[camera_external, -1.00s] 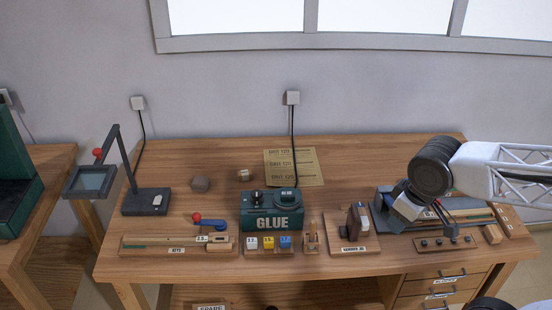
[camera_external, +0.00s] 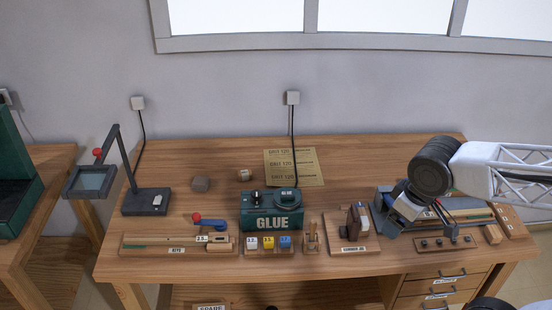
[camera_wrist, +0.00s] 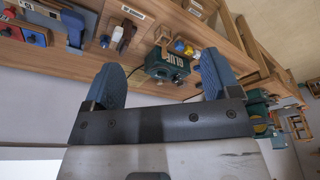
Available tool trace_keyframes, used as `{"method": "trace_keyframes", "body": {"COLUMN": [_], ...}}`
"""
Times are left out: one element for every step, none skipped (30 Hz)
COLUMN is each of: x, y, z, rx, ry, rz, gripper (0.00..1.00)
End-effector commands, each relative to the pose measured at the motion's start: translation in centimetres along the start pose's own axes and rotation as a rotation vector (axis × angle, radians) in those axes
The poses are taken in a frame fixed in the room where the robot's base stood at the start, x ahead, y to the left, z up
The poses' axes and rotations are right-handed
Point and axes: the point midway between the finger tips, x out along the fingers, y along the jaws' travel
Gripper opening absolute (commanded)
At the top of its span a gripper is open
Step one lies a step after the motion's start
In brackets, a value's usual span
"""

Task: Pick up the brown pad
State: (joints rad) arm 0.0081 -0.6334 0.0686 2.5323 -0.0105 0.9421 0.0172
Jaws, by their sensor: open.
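I cannot tell for certain which is the pad. My gripper (camera_external: 402,220) is over the right part of the bench, well away from both. In the wrist view its two blue fingers (camera_wrist: 160,80) are spread apart, with nothing between them. Neither brown piece shows clearly there.
A green glue box (camera_external: 272,212) stands mid-bench, with a brown upright piece on a wooden jig (camera_external: 340,240) between it and my gripper. A black lamp (camera_external: 148,201) stands at the left. A paper sheet (camera_external: 278,168) lies at the back. The back-right bench surface is clear.

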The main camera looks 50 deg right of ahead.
Motion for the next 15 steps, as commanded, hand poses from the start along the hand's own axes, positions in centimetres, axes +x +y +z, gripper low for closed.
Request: {"method": "trace_keyframes", "body": {"x": [0.00, 0.00, 0.00, 0.00, 0.00, 0.00, 0.00, 0.00, 0.00, 0.00, 0.02, 0.04, 0.05, 0.07, 0.10], "y": [0.00, 0.00, 0.00, 0.00, 0.00, 0.00, 0.00, 0.00, -0.02, -0.04, -0.07, -0.13, -0.19, -0.29, -0.44], "z": [0.00, 0.00, 0.00, 0.00, 0.00, 0.00, 0.00, -0.01, -0.04, -0.09, -0.16, -0.31, -0.47, -0.66, -0.98], "rx": [0.000, 0.000, 0.000, 0.000, 0.000, 0.000, 0.000, 0.000, 0.001, 0.002, 0.004, 0.009, 0.014, 0.020, 0.031], "ry": [0.000, 0.000, 0.000, 0.000, 0.000, 0.000, 0.000, 0.000, 0.000, -0.001, -0.001, -0.002, -0.004, -0.005, -0.007], "rz": [0.000, 0.000, 0.000, 0.000, 0.000, 0.000, 0.000, 0.000, -0.001, -0.002, -0.004, -0.008, -0.012, -0.018, -0.027], "gripper": [0.87, 0.87, 0.87, 0.87, 0.87, 0.87, 0.87, 0.87, 0.87, 0.87, 0.87, 0.87, 0.87, 0.87, 0.87]}}
